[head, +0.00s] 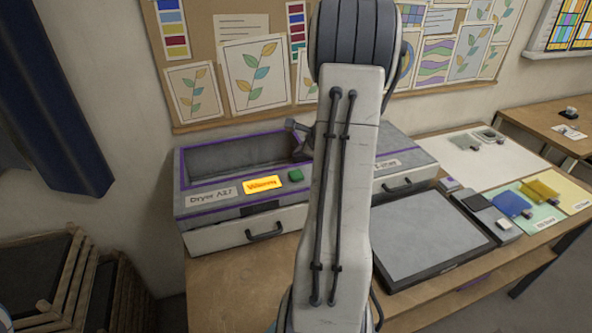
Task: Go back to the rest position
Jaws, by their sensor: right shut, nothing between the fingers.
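My right arm rises through the middle of the head view and hides part of the bench. My right gripper (297,128) shows small and dark at the left side of the arm, over the back right of the dryer box (215,215). It is shut and empty. The dryer box is grey with purple edging, an open-topped bay, a label reading "Dryer A27", a lit orange display and a green button (296,175). My left gripper is not in view.
Blue (511,203) and yellow (540,190) glass pieces lie on coloured sheets at the right. Wooden crates (60,285) stand at the lower left.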

